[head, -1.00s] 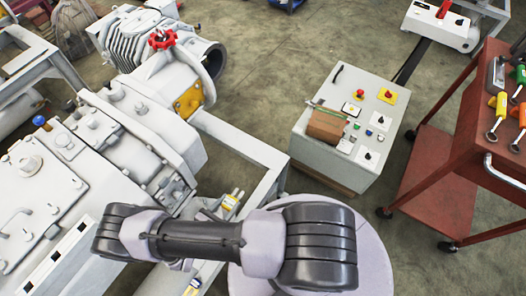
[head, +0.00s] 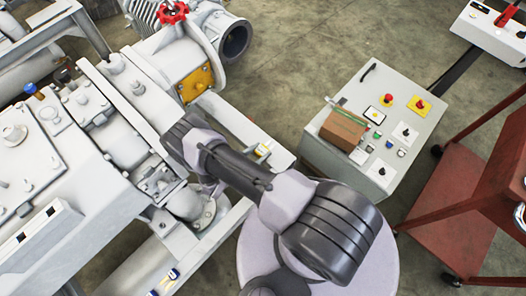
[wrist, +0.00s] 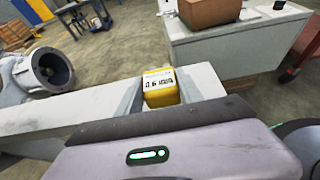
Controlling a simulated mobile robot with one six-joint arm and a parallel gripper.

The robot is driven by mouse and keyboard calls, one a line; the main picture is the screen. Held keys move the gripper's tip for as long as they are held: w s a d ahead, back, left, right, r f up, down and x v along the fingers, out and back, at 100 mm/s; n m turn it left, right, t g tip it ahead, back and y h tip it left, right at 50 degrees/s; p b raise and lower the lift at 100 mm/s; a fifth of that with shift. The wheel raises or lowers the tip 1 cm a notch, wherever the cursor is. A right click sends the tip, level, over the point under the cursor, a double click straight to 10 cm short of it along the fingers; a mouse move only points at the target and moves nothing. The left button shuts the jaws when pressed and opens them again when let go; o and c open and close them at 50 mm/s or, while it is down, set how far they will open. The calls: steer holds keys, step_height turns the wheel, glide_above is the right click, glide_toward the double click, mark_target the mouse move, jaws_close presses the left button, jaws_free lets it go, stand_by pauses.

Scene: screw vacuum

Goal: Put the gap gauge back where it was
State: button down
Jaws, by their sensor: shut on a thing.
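The gap gauge (wrist: 162,95) is a small yellow block with a white face bearing dark figures. My gripper (wrist: 158,84) is shut on it, one grey finger on each side in the wrist view. The gauge is at the white frame beam (wrist: 75,120), near the beam's right end; I cannot tell whether it touches the beam. My fingers are hard to make out there.
A grey control cabinet (head: 345,85) with a brown box (head: 343,129) on top stands to the right. A red cart (head: 455,190) is farther right. The white pump (head: 110,130) with an open round port (head: 236,40) is at left. Another small yellow-and-blue item (head: 172,274) lies on the lower frame.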

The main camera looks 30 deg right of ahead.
mark_target(262, 150)
steer(key=shift+w+d+f, duration=0.15)
steer(key=shift+w+d, duration=0.6)
steer(key=shift+w, duration=0.05)
step_height(262, 150, down, 4)
steer(key=b, duration=0.3)
steer(key=shift+w+d, duration=0.1)
steer(key=shift+r, duration=0.3)
steer(key=shift+f, duration=0.1)
steer(key=c, duration=0.8)
jaws_free()
steer(key=shift+o, duration=0.2)
